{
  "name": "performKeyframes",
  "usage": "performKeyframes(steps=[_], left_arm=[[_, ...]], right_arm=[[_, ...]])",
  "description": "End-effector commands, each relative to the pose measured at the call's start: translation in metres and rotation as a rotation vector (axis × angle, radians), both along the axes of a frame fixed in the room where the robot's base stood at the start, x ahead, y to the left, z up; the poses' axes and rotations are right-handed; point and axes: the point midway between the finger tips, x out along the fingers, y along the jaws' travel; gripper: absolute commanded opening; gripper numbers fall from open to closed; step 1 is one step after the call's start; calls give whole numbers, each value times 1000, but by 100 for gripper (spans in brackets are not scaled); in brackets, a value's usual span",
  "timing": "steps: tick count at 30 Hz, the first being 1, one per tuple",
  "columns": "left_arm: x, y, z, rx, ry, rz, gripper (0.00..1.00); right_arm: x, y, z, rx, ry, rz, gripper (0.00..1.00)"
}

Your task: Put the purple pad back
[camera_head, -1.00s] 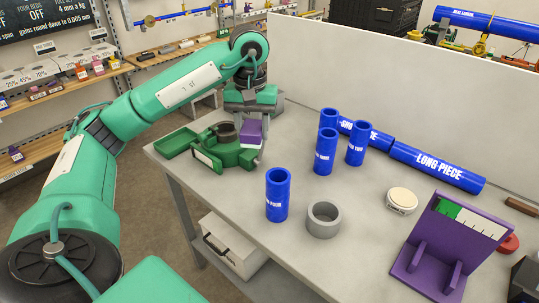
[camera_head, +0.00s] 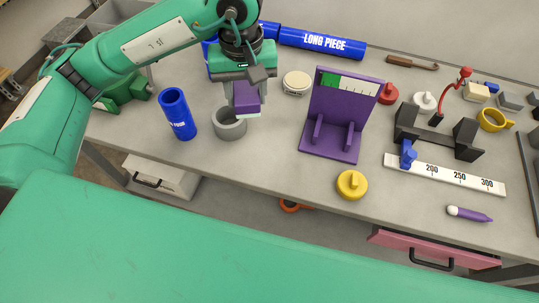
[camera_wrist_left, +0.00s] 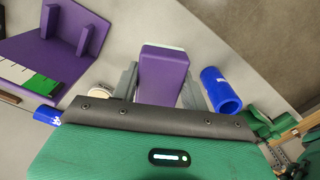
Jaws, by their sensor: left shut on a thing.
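The purple pad (camera_head: 245,97) is a small purple block with a pale underside. My left gripper (camera_head: 243,103) is shut on it and holds it above the workbench, just behind the grey ring in the head view. In the left wrist view the purple pad (camera_wrist_left: 163,72) sits between the two grey fingers of my left gripper (camera_wrist_left: 160,88). A purple stand (camera_head: 338,112) with a green and white scale is to the right of the gripper. My right gripper does not show.
A grey ring (camera_head: 229,127) and a blue pipe (camera_head: 178,114) stand near the pad. A cream disc (camera_head: 297,82), a yellow knob (camera_head: 351,185) and a white ruler (camera_head: 445,175) lie on the bench. The long blue pipe (camera_head: 322,43) lies behind. Bench between ring and yellow knob is clear.

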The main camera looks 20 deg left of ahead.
Motion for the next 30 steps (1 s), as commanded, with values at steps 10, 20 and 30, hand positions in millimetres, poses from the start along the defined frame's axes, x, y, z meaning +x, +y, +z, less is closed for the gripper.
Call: performKeyframes(steps=[10, 20, 30], left_arm=[[-18, -27, -11, -4, -3, -17, 27], [-19, -26, -63, -4, -1, -16, 27], [-18, -26, -133, -3, -2, -15, 27]], right_arm=[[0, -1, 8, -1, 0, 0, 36], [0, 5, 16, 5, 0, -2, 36], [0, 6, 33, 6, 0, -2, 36]])
